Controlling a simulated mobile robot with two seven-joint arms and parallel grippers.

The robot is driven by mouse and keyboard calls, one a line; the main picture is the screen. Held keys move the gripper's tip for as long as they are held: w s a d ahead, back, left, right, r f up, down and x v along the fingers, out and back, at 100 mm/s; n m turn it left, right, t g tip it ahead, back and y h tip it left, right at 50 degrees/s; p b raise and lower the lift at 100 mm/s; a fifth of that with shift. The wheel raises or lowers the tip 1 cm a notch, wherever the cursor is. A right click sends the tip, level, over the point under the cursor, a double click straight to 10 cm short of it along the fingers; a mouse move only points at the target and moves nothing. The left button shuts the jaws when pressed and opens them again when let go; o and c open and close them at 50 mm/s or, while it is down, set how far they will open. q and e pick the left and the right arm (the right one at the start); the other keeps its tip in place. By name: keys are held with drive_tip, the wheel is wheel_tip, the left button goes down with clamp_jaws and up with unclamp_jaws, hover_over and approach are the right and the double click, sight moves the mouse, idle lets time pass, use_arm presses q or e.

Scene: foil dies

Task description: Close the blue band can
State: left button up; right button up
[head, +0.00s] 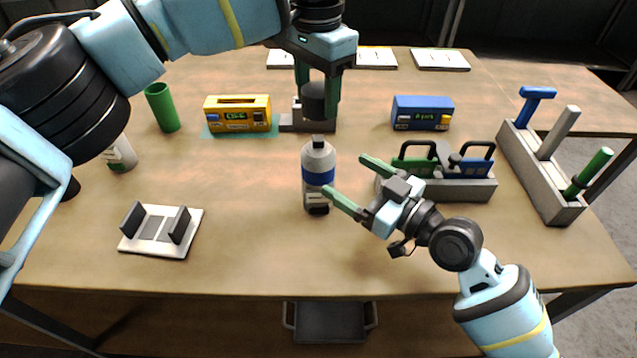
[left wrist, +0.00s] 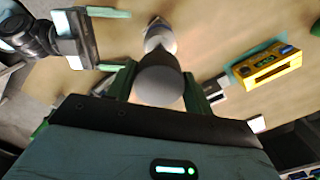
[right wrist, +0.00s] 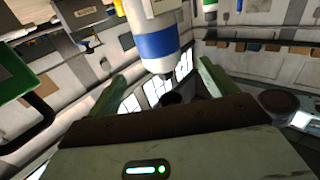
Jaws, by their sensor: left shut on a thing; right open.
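The blue band can (head: 318,160) is a pale bottle with a blue band and a narrow neck. It stands upright on the table in the head view. My left gripper (head: 318,108) is shut on a dark round cap (head: 312,98), held behind and above the can in the head view. In the left wrist view the cap (left wrist: 160,82) covers part of the can (left wrist: 157,36). My right gripper (head: 350,182) is open, low beside the can's right side. In the right wrist view the can (right wrist: 156,45) appears inverted ahead of the open fingers, apparently not gripped.
A yellow box (head: 237,115) and green tube (head: 162,108) stand at the back left, a green-banded can (head: 122,156) at the left. A white fixture (head: 160,232) lies front left. A blue box (head: 422,112), a padlock rack (head: 450,188) and a tool rack (head: 535,170) stand right.

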sight(311, 154)
drive_tip(key=x, duration=1)
drive_tip(key=shift+w+a, duration=0.1)
drive_tip(key=shift+a, duration=0.1)
drive_tip(key=c, duration=1.5)
use_arm(q)
drive_tip(key=shift+f, duration=2.45)
drive_tip(key=shift+f, duration=0.9)
drive_tip(key=shift+f, duration=0.6)
drive_tip(key=o, duration=1)
drive_tip(key=shift+s+d, duration=0.1)
